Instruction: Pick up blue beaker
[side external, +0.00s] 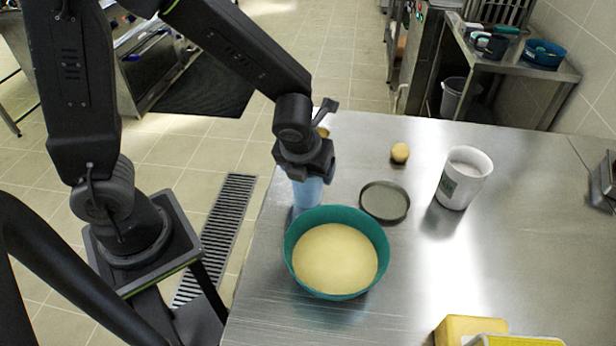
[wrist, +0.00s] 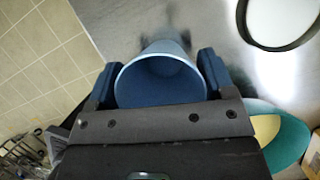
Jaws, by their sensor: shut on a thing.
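The blue beaker (side external: 307,192) is held upright below my gripper (side external: 307,170) in the side external view, near the left edge of the steel table and just behind the teal bowl. In the wrist view the blue beaker (wrist: 161,80) sits between the two fingers of my gripper (wrist: 158,82), with its open rim facing the camera and its inside looking empty. The fingers are shut on its sides. The beaker's lower end is partly hidden by the bowl, so I cannot tell whether it touches the table.
A teal bowl (side external: 290,262) with pale yellow contents stands right in front of the beaker. A dark round dish (side external: 385,201), a white mug (side external: 464,178) and a small yellowish ball (side external: 400,152) are to the right. Yellow sponge-like blocks (side external: 470,328) lie at the front.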

